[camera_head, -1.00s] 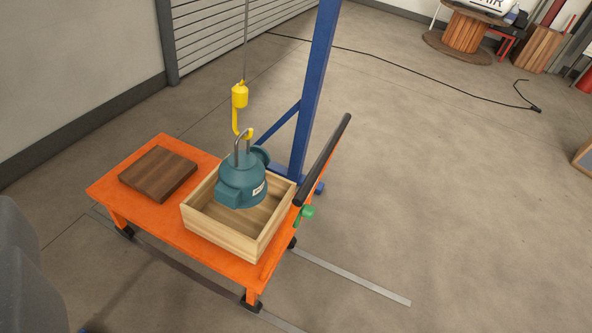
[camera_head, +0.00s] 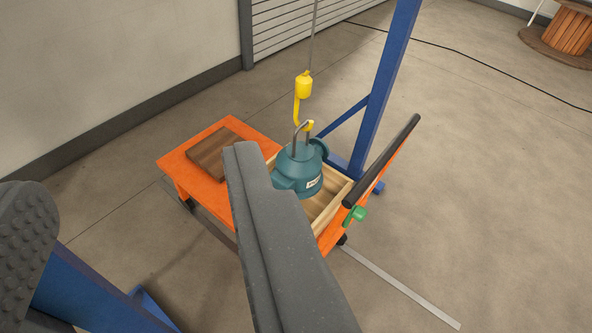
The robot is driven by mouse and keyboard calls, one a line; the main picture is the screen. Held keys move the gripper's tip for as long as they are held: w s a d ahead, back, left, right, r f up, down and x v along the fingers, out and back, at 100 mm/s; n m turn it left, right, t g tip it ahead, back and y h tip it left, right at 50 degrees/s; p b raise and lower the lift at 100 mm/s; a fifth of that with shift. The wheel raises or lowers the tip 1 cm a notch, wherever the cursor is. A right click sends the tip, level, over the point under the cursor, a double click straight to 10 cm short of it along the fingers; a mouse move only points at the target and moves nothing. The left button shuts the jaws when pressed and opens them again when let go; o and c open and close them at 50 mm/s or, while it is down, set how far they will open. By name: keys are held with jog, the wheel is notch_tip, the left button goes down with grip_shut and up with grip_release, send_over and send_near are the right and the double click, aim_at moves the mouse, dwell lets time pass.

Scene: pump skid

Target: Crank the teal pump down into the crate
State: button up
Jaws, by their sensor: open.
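The teal pump (camera_head: 299,170) is upright, with its lower part inside or just above the wooden crate (camera_head: 345,190). I cannot tell whether it touches the crate floor. A yellow hook (camera_head: 303,100) on a thin cable reaches the pump's grey lifting bail. The crate is on the orange cart (camera_head: 187,170). My gripper (camera_head: 132,178) is open, with one dark grey finger at the left edge and the other across the middle. The nearer finger hides the crate's near-left part. No crank is clearly visible.
A brown wooden board (camera_head: 215,153) lies on the cart's left end. A blue post (camera_head: 388,85) stands behind the cart, and blue frame parts (camera_head: 90,285) are close at lower left. A black handle bar (camera_head: 385,160) and green knob (camera_head: 355,214) are at the cart's right.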

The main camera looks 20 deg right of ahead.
grip_shut()
jog(key=w+a+f+n+g+y+p, duration=0.25)
jog(key=a+f+p, duration=0.25)
jog(key=a, duration=0.3)
jog(key=w+a+f+n+g+y+p, duration=0.1)
jog(key=w+a+f+g+y+p, duration=0.25)
jog(key=a, duration=0.55)
jog(key=s+a+f+n+g+h+p, duration=0.1)
jog(key=s+a+f+n+g+p, duration=0.1)
jog(key=s+a+f+g+p, duration=0.5)
jog(key=s+a+f+n+g+h+p, duration=0.15)
jog(key=s+a+f+p, duration=0.35)
jog(key=a, duration=0.6)
jog(key=s+a+x, duration=0.1)
jog(key=x, duration=1.3)
jog(key=shift+s+a+y+p, duration=0.4)
jog(key=shift+s+y+p, duration=0.05)
